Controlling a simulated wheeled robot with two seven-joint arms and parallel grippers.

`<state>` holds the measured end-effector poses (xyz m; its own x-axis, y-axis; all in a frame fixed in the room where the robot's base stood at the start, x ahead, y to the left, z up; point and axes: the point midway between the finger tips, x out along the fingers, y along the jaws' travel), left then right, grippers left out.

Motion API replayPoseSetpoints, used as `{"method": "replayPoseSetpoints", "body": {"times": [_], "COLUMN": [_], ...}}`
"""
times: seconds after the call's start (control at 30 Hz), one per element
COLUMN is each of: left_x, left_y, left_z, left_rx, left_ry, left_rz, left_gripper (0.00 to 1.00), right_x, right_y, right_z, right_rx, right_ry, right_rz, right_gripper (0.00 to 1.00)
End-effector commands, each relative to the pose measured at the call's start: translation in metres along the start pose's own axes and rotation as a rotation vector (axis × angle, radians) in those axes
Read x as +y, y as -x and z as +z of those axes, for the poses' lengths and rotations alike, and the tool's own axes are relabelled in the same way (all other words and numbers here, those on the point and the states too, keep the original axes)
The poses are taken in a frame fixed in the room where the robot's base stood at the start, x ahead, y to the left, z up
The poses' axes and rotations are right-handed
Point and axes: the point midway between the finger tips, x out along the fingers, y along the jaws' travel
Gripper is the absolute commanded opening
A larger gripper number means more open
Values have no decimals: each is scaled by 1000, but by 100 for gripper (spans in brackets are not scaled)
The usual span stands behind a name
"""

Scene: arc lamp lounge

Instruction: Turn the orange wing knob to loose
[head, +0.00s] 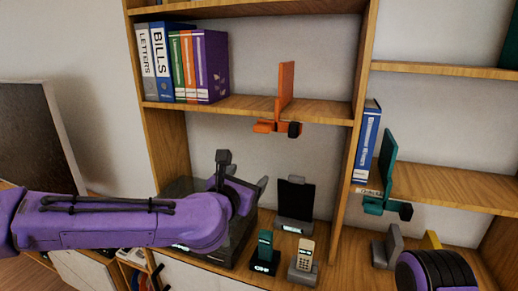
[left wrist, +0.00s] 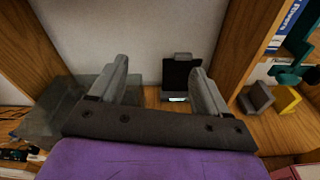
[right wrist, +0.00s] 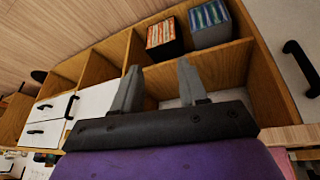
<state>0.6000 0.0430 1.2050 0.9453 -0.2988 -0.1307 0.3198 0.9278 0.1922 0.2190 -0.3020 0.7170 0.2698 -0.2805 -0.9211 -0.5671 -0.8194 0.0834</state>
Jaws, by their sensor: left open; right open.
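An orange clamp-on bookend (head: 286,85) stands on the upper shelf, with its orange clamp (head: 265,127) at the shelf's front edge. A dark wing knob (head: 294,129) sits at the clamp's right end; its turned position is too small to read. My left gripper (head: 243,172) is open and empty, below and left of the clamp and apart from it. In the left wrist view, my left gripper (left wrist: 160,82) shows its fingers spread, and the orange clamp is out of view.
A teal bookend (head: 388,155) with a similar dark knob is on the right shelf. Binders (head: 185,65) stand upper left. A tablet stand (head: 295,200) and phones (head: 303,258) occupy the lower top. A wooden upright (head: 352,130) divides the bays.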

Motion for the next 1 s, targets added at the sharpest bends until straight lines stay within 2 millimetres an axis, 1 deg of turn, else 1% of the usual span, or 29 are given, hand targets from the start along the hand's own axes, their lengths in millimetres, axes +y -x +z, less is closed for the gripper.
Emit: {"method": "replayPoseSetpoints", "body": {"times": [0.03,0.1,0.2,0.27,0.37,0.5,0.6,0.7,0.8,1.0], "left_x": [9,15,20,20,20,20,21,21,20,20], "left_y": [5,12,12,5,-16,-48,-68,-81,-88,-89], "left_z": [33,64,82,86,89,94,95,95,94,93], "left_rx": [-53,-105,-133,-134,-131,-130,-131,-131,-132,-132], "left_ry": [73,149,196,201,198,198,197,195,195,195], "left_rz": [8,7,5,5,5,5,5,5,5,5], "left_gripper": [77,77,77,77,77,77,77,77,77,77], "right_x": [0,0,0,1,2,3,4,4,4,4], "right_y": [2,2,5,9,20,35,43,47,49,48], "right_z": [-1,-1,-2,-4,-8,-14,-18,-20,-20,-20], "right_rx": [0,0,0,0,0,0,0,0,0,0], "right_ry": [0,0,0,0,0,0,0,0,0,0], "right_rz": [0,0,0,0,0,0,0,0,0,0], "right_gripper": [43,43,43,43,43,43,43,43,43,43]}}
